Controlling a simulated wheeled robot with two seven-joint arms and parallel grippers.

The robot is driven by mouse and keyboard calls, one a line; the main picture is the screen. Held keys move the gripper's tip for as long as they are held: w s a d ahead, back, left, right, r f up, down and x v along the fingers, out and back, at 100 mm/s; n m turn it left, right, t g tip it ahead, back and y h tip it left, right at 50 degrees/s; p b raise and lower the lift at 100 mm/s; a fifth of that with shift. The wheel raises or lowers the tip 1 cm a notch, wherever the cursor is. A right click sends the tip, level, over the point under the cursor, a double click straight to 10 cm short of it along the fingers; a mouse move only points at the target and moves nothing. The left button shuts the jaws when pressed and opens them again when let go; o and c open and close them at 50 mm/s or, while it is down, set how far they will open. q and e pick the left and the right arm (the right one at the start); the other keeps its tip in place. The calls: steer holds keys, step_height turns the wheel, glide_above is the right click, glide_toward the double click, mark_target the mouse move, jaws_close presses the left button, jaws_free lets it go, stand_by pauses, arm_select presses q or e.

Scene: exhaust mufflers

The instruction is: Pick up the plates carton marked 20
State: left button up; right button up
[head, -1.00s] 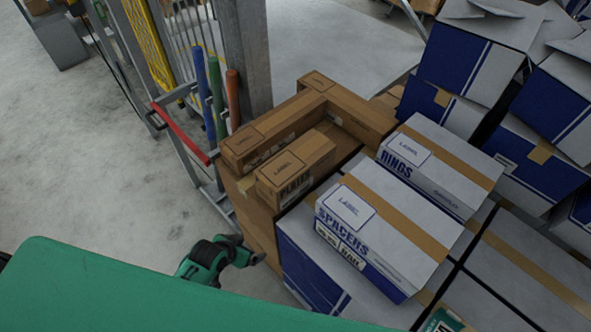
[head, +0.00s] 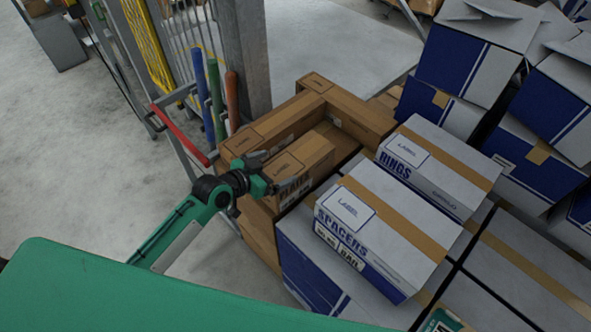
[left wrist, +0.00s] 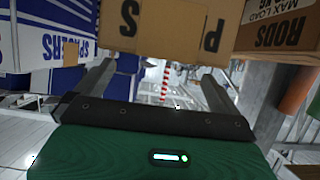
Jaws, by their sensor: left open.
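The plates carton (head: 310,153) is a small brown box on the stack, with a label on top. The lettering on its front face is partly hidden by my left gripper (head: 262,173), and I cannot read a 20. My left gripper is in front of that face, open and empty. In the left wrist view, the two fingers of my left gripper (left wrist: 157,70) stand wide apart. A brown carton with tape and large upside-down letters (left wrist: 165,28) shows just beyond them; touching or apart, I cannot tell. My right gripper is not in view.
White-and-blue cartons marked SPACERS (head: 385,235) and RINGS (head: 440,165) lie to the right. Longer brown cartons (head: 345,110) lie behind the plates carton. A metal rack with coloured tubes (head: 215,95) stands at the left. The grey floor (head: 70,150) is open farther left.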

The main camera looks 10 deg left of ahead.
mark_target(293, 161)
arm_select(q)
steer(key=shift+x, duration=0.85)
steer(key=shift+w+d+f+p, duration=0.1)
steer(key=shift+w+d+p, duration=0.25)
steer(key=shift+w, duration=0.1)
steer(key=x, duration=0.3)
steer(key=shift+w+d+p, duration=0.1)
steer(key=shift+d+p, duration=0.1)
steer(key=shift+p, duration=0.15)
steer(key=shift+w+d+f, duration=0.2)
steer(key=shift+w+f, duration=0.05)
steer(key=shift+w, duration=0.05)
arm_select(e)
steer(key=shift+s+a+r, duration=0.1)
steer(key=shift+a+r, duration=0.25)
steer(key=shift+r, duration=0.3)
arm_select(q)
steer(key=shift+c, duration=1.3)
steer(key=c, duration=1.4)
steer(key=shift+r, duration=0.15)
steer(key=shift+c, duration=0.5)
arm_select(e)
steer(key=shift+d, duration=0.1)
